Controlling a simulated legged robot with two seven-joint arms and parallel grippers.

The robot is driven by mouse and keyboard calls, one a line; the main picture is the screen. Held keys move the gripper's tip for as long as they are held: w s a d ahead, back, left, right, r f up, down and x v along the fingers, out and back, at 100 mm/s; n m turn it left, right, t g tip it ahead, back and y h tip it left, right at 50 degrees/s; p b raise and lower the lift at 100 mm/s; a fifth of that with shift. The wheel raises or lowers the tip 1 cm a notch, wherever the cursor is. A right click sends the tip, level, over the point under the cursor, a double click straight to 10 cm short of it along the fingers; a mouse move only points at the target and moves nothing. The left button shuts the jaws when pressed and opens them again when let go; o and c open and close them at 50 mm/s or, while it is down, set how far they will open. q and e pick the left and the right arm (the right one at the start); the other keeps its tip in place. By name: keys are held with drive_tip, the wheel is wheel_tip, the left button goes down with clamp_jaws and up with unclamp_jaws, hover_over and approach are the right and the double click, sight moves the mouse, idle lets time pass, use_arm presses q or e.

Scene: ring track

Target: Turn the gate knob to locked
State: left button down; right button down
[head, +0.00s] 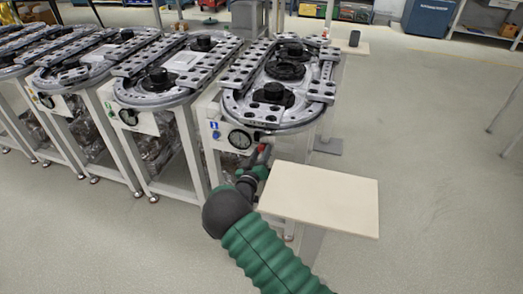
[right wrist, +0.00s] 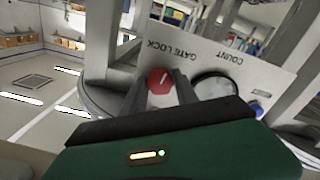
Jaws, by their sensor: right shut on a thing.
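The red gate knob (right wrist: 160,80) is on a pale panel below the printed words "GATE LOCK", which appear upside down in the right wrist view. A white pointer mark shows on its face, slanted in the picture. In the head view it is a small red spot (head: 264,148) at the front of the nearest ring track station (head: 284,80). My right gripper (head: 262,158) reaches it from the front and is shut on it, with one finger on each side in the right wrist view. The finger contact is partly hidden. My left gripper is not in view.
A round gauge (head: 240,139) sits left of the knob in the head view. A blue button (right wrist: 257,108) shows in the right wrist view. A bare beige table (head: 325,198) stands close right of my right arm. More stations stand in a row to the left.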

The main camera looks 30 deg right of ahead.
drive_tip(key=shift+a+f+n, duration=0.1)
drive_tip(key=shift+f+n, duration=0.1)
drive_tip(key=shift+n, duration=0.7)
drive_tip(key=shift+p, duration=0.3)
drive_tip(key=c, duration=0.9)
unclamp_jaws()
drive_tip(key=shift+c, duration=0.2)
drive_tip(key=shift+r, duration=0.1)
drive_tip(key=shift+s+a, duration=0.1)
drive_tip(key=shift+a, duration=0.1)
drive_tip(key=p+v, duration=0.2)
drive_tip(key=v, duration=1.4)
drive_tip(key=shift+s+a, duration=0.2)
